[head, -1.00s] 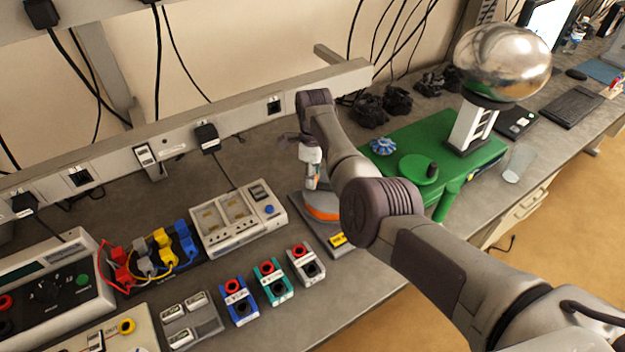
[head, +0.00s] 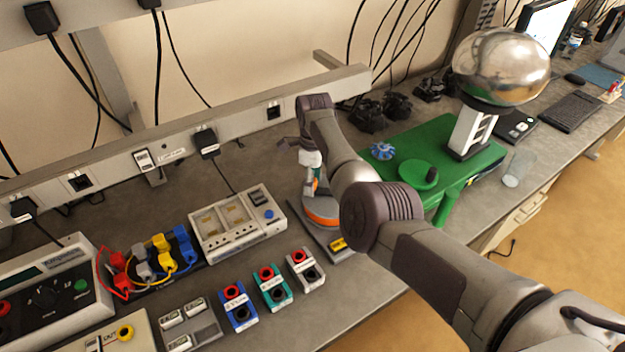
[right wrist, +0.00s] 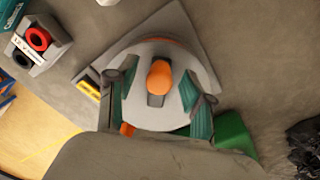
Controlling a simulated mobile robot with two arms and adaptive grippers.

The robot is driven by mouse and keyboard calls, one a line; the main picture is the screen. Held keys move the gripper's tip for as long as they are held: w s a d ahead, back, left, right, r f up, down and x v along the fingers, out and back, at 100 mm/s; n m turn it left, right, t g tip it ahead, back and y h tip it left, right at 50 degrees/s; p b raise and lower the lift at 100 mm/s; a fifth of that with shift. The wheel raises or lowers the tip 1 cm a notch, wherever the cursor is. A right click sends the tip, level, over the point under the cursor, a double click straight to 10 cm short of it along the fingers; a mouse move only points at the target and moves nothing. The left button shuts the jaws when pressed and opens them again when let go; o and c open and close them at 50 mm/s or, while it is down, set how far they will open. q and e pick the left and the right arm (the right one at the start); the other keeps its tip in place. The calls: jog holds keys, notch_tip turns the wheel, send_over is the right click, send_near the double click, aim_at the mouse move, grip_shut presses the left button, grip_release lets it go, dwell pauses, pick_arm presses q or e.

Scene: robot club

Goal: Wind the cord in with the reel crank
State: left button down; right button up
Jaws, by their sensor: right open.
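The cord reel is a grey drum with an orange band (head: 322,217) on a flat grey base, on the bench left of my right forearm. My right gripper (head: 300,150) is over it, partly hidden by my own wrist. In the right wrist view, the reel's rounded grey top (right wrist: 150,55) fills the middle, with an orange crank knob (right wrist: 160,78) standing on it. The open right gripper (right wrist: 157,95) has its teal-padded fingers on either side of the knob, with gaps between. I cannot make out the cord. My left gripper is not in view.
A green generator base (head: 445,150) with a silver dome (head: 500,66) stands right of the reel. Blue, teal and grey socket blocks (head: 272,288) and a white meter box (head: 238,224) stand to the left. A wall rail with plugs runs behind.

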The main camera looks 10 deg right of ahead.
notch_tip(320, 180, up, 12)
jog(key=shift+w+d, duration=0.15)
jog(key=shift+w, duration=0.15)
jog(key=shift+f, duration=0.1)
dwell(0.4)
